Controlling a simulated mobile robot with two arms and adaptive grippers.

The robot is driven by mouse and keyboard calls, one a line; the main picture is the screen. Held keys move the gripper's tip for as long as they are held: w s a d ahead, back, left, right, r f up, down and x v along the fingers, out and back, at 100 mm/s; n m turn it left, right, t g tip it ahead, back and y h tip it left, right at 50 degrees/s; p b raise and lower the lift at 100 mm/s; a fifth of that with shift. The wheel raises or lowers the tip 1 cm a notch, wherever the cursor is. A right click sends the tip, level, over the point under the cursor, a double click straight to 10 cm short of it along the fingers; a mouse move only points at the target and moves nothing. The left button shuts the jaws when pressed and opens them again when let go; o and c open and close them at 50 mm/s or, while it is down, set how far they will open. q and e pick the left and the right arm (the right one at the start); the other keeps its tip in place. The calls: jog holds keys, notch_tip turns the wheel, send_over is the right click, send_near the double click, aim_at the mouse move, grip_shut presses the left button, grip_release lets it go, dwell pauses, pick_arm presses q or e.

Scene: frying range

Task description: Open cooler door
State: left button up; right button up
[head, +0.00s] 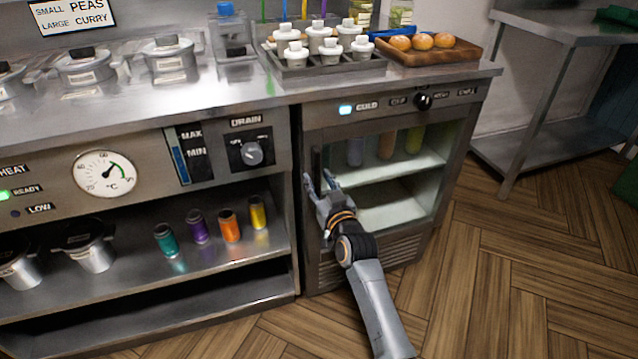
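The cooler (462,110) is a steel cabinet under the right end of the counter, labelled COLD, with a lit indicator. Its glass-fronted door (320,245) looks shut, and shelves and several coloured cans show inside. A dark upright handle (316,158) is on the door's left side. My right gripper (318,178) is at the lower part of this handle, its fingers spread, one on each side of it as seen here. I cannot tell whether the fingers touch it. My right gripper hides part of the door's left edge. My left gripper is out of view.
The counter (290,92) above holds a rack of white-lidded pots (318,45) and a wooden tray of buns (455,53). An open shelf with coloured cans (230,226) is left of the cooler. Wooden floor (500,270) in front and right is clear. A steel table (550,25) stands at right.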

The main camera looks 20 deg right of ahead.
grip_shut()
dwell(0.4)
